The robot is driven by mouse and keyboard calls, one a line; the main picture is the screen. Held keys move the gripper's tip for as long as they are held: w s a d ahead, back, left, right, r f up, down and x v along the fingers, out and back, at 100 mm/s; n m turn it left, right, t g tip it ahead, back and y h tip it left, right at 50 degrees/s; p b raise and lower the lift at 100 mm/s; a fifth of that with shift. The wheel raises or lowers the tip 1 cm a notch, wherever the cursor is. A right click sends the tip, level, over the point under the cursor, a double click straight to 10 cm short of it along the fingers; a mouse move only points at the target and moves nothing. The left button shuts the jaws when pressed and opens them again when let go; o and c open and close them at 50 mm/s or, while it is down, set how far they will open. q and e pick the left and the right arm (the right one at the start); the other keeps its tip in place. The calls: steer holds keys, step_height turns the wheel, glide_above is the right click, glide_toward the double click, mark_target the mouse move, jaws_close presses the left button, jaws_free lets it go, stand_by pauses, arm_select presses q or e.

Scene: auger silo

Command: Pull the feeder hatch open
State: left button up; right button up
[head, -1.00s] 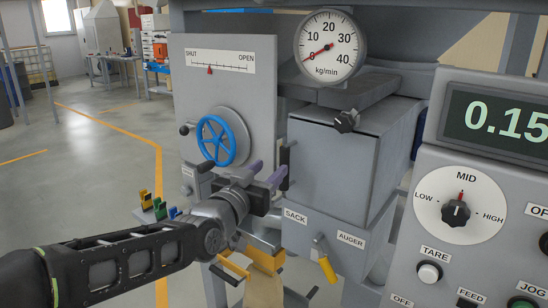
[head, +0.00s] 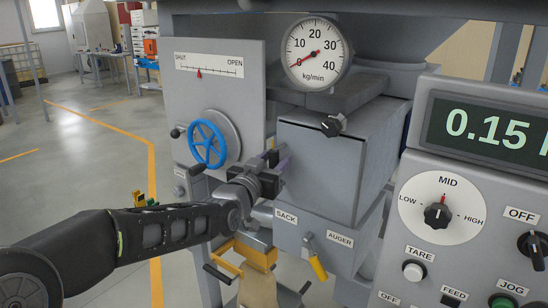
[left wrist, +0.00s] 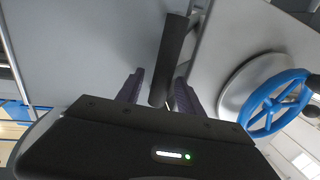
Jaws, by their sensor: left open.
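The feeder hatch (head: 322,167) is the grey front panel of the box under the dial gauge, and it looks closed. Its handle is a black bar, clear in the left wrist view (left wrist: 172,55); in the head view my gripper mostly hides it. My left gripper (head: 275,161) is at the hatch's left edge. Its purple fingers are open, one on each side of the bar in the left wrist view (left wrist: 157,92). I cannot tell whether they touch it. My right gripper is not in view.
A blue handwheel (head: 207,144) is close left of my gripper. A black knob (head: 332,125) sits at the hatch's top edge. Below are a yellow-handled lever (head: 316,262) and a sack (head: 257,288). A control panel (head: 470,190) stands at the right.

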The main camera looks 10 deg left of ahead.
arm_select(q)
steer(key=shift+c, duration=0.4)
jaws_close()
stand_by(1.0)
